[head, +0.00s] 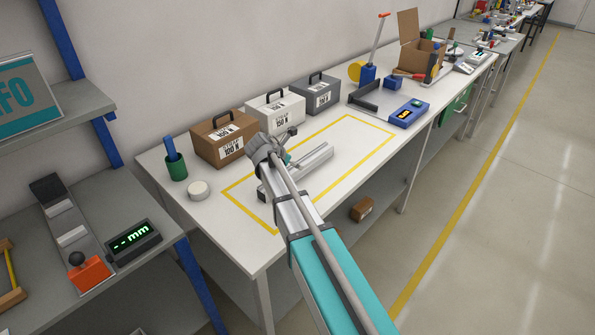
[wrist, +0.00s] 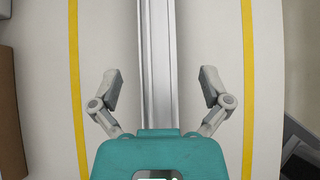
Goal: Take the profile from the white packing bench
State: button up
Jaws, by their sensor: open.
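The profile (head: 314,157) is a long silver-grey bar lying on the white packing bench (head: 242,247), inside a yellow outline. In the head view my arm and gripper (head: 287,148) hide part of it. In the wrist view the profile (wrist: 157,60) runs straight up the picture, with lengthwise grooves. My gripper (wrist: 160,92) is open, with one finger on each side of the profile and a clear gap on both sides. Nothing is held. The height of the fingers above the bench is hard to tell.
Brown (head: 223,139), white (head: 275,112) and grey (head: 317,94) cases stand along the wall behind the outline. A green cup (head: 177,167) and a white roll (head: 199,190) are at the left. A blue device (head: 408,113) lies to the right. Bench inside the outline is otherwise clear.

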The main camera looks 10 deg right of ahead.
aim_at(304, 160)
jog(key=shift+b+x, duration=1.05)
jog(key=shift+x, duration=0.5)
jog(key=shift+b+x, duration=0.65)
jog(key=shift+x, duration=0.35)
grip_shut()
jog(key=shift+w+r, duration=0.1)
jog(key=shift+r, duration=0.15)
notch_tip(304, 160, up, 3)
jog(key=p, duration=0.3)
jog(key=s+r+p, duration=0.9)
jog(key=s+p, duration=0.1)
jog(key=s, duration=0.4)
jog(key=shift+a+r, duration=0.3)
